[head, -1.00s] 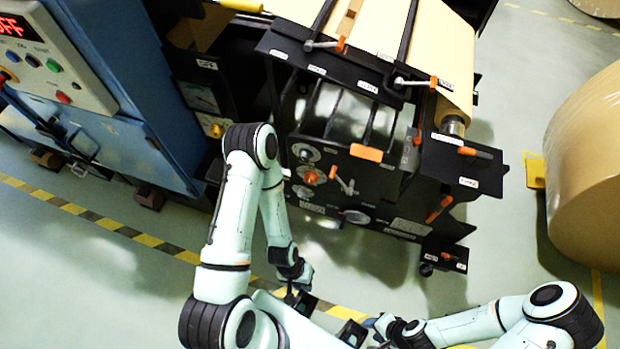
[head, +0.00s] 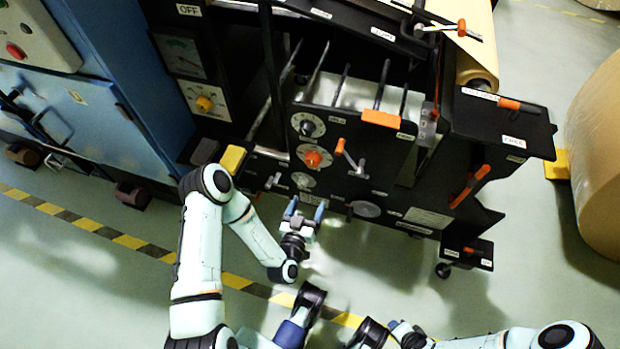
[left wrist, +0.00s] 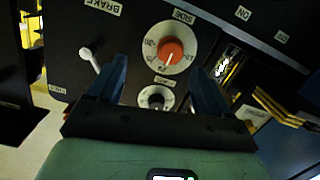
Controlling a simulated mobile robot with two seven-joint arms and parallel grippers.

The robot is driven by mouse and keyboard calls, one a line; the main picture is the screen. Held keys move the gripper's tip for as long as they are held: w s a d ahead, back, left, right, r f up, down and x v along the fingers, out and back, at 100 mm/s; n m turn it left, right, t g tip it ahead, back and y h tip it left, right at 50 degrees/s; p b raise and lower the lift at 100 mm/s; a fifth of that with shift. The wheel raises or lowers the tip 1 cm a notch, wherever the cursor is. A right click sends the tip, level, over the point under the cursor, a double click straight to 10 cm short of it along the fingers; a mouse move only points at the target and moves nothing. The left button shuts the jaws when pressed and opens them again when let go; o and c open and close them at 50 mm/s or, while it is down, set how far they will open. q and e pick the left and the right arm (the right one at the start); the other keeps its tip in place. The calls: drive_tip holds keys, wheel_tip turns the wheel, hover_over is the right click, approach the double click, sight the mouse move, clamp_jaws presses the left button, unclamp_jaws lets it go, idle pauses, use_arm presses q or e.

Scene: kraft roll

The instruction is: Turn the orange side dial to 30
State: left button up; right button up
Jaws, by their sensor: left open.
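The orange side dial (head: 313,159) is a round knob on a white numbered plate on the machine's black front panel. In the left wrist view the orange dial (left wrist: 170,50) sits under a "SIDE" label, with a pointer line toward the lower part of the scale; the exact reading is too small to tell. My left gripper (head: 306,208) is open and empty, below the dial and apart from it. Its blue fingers (left wrist: 160,80) stand either side of the dial in the left wrist view. My right arm is at the lower right of the head view; its fingertips are not clearly seen.
A black-knobbed dial (head: 307,127) is above the orange one, and another small dial (head: 302,180) is below it. An orange-tipped lever (head: 350,155) is close on the right. A blue cabinet (head: 110,90) stands left. Floor before the panel is clear.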

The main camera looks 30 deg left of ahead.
sight(312, 163)
use_arm(q)
drive_tip(key=w+a+b, duration=0.1)
drive_tip(key=w+a, duration=0.1)
drive_tip(key=w, duration=0.2)
drive_tip(key=w+a+y+b, duration=0.1)
drive_tip(key=w+a, duration=0.1)
drive_tip(key=w, duration=0.2)
drive_tip(key=w+a+n+y+b, duration=0.1)
drive_tip(key=w+a, duration=0.1)
drive_tip(key=w, duration=0.1)
drive_tip(key=shift+w+r+t+b, duration=0.3)
drive_tip(key=shift+w+r+t, duration=0.05)
drive_tip(key=shift+w+t, duration=0.05)
drive_tip(key=shift+w+a+r, duration=0.1)
drive_tip(key=shift+w+a, duration=0.05)
drive_tip(key=shift+w, duration=0.35)
use_arm(e)
drive_tip(key=s+d+f+g, duration=0.1)
drive_tip(key=s+f, duration=0.3)
drive_tip(key=f, duration=0.2)
drive_tip(key=shift+d+f, duration=0.3)
drive_tip(key=shift+f, duration=0.05)
use_arm(q)
drive_tip(key=c, duration=1)
